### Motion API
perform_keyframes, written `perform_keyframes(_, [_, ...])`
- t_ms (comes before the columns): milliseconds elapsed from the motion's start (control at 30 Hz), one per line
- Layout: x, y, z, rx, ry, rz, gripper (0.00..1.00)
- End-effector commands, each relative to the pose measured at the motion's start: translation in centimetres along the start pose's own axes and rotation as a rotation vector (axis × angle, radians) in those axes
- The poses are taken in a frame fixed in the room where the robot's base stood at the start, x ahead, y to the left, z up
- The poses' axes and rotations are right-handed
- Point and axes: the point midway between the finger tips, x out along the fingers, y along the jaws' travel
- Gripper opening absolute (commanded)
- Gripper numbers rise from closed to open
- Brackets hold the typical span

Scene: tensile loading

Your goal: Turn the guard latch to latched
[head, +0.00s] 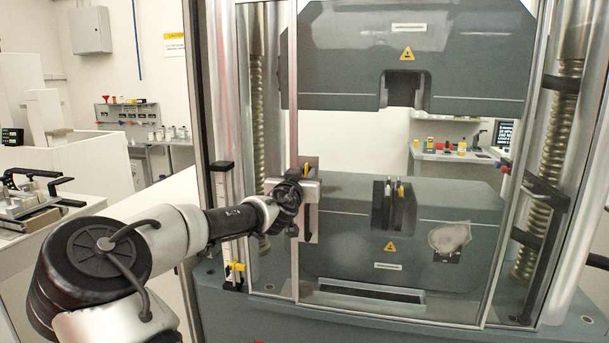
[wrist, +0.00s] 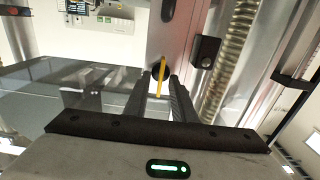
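The guard latch shows in the head view as a grey plate on the clear guard door's left frame, with a yellow lever (head: 306,171). My gripper (head: 303,188) is in front of the latch and partly hides it. In the wrist view the yellow lever (wrist: 161,72) stands nearly upright in the picture, between the two dark fingers of my gripper (wrist: 160,80). A narrow gap shows on each side of the lever, so the fingers look partly open and not closed on it. Whether a finger touches the lever is hard to tell.
The clear guard door covers the testing machine, with an upper grey block (head: 460,60) and a lower block (head: 345,225) behind it. A yellow clip (head: 236,267) sits low on the left post. A black-handled fixture (head: 30,200) stands at far left.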

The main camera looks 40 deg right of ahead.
Motion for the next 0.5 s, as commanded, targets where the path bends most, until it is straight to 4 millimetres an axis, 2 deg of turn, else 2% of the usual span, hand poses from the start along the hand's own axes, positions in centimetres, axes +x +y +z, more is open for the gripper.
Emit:
perform_keyframes(33, [-0.01, 0.0, 0.0, 0.0, 0.0, 0.0, 0.2])
perform_keyframes(167, [-0.03, 0.0, -0.01, 0.0, 0.0, 0.0, 0.0])
perform_keyframes(500, [-0.04, -0.01, 0.07, -0.018, 0.0, 0.0, 0.0])
